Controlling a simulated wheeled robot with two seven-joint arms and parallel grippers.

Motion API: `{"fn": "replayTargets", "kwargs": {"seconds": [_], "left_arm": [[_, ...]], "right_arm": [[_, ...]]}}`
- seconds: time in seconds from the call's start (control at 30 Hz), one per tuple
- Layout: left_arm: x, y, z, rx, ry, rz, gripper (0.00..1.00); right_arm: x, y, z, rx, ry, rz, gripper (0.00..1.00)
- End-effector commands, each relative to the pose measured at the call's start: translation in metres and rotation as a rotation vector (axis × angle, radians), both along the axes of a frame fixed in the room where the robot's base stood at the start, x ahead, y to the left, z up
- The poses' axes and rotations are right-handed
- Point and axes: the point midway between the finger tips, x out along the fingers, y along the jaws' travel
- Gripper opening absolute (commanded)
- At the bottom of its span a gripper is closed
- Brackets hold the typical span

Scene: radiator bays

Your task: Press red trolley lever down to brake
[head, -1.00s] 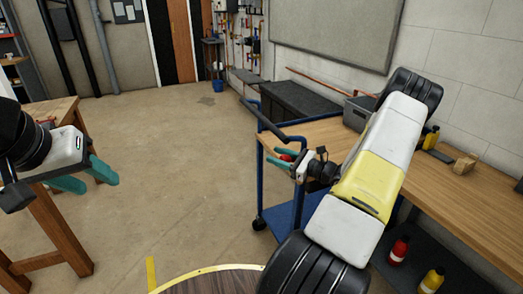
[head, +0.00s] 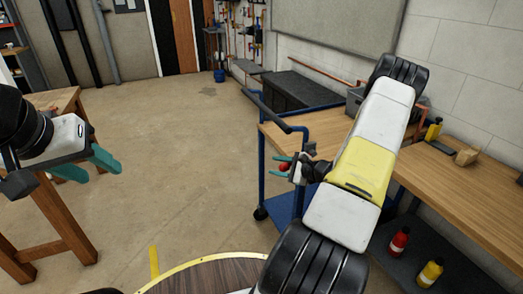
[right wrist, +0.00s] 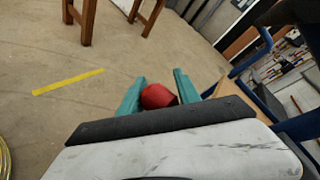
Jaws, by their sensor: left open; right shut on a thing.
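The blue trolley (head: 263,190) with a wooden top stands right of centre in the head view. Its red lever knob (head: 284,167) shows at the trolley's near left side, and it also shows in the right wrist view (right wrist: 158,96). My right gripper (head: 276,166) is shut on the red lever, with a teal finger on each side of the knob. The rest of the lever is hidden behind the gripper. My left gripper (head: 103,172) is open and empty at the left, away from the trolley.
A wooden workbench (head: 470,205) runs along the right wall, with a red bottle (head: 398,243) and a yellow bottle (head: 430,272) on the shelf below. A wooden table (head: 55,215) stands at the left. The floor between table and trolley is clear.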

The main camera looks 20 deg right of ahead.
Motion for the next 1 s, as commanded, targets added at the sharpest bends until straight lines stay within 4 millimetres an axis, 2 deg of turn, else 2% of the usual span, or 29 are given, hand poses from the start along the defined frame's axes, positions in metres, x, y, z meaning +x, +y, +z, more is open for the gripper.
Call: {"fn": "replayTargets", "kwargs": {"seconds": [0.1, 0.33, 0.97, 1.0], "left_arm": [[0.0, 0.0, 0.0, 0.0, 0.0, 0.0, 0.47], [0.0, 0.0, 0.0, 0.0, 0.0, 0.0, 0.47], [0.0, 0.0, 0.0, 0.0, 0.0, 0.0, 0.47], [0.0, 0.0, 0.0, 0.0, 0.0, 0.0, 0.47]], "right_arm": [[-0.001, -0.004, -0.013, -0.074, 0.004, -0.004, 0.0], [-0.001, -0.01, -0.027, -0.181, -0.006, -0.005, 0.0], [-0.001, -0.018, -0.036, -0.241, -0.008, -0.011, 0.0], [-0.001, -0.018, -0.036, -0.241, -0.007, -0.012, 0.4]]}}
